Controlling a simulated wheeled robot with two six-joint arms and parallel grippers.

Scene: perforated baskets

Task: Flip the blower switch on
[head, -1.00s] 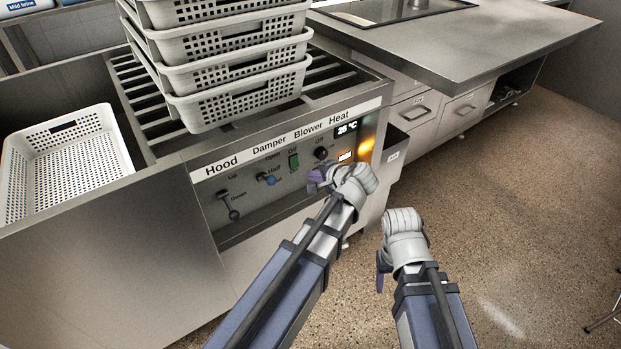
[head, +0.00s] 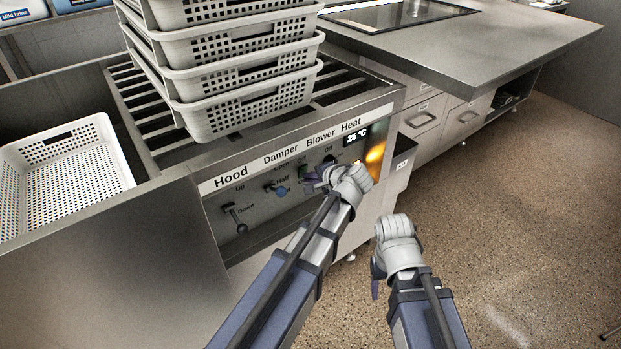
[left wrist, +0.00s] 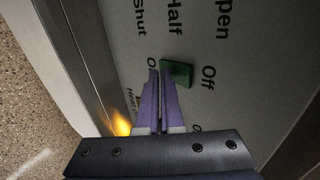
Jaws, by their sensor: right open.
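The green blower switch (head: 302,169) sits on the panel below the "Blower" label and is partly hidden behind my left gripper (head: 314,182). In the left wrist view the green switch (left wrist: 178,72) shows between the "Off" mark and the partly covered mark opposite it. The purple fingers of my left gripper (left wrist: 159,74) are together with nothing between them, their tips right beside the switch; I cannot tell whether they touch it. My right gripper (head: 375,278) is open and empty, low in front of the cabinet; its far finger is hidden.
A lit temperature display (head: 356,136) and orange glow are at the right. Stacked baskets (head: 245,114) stand on the rack above. Open floor lies to the right.

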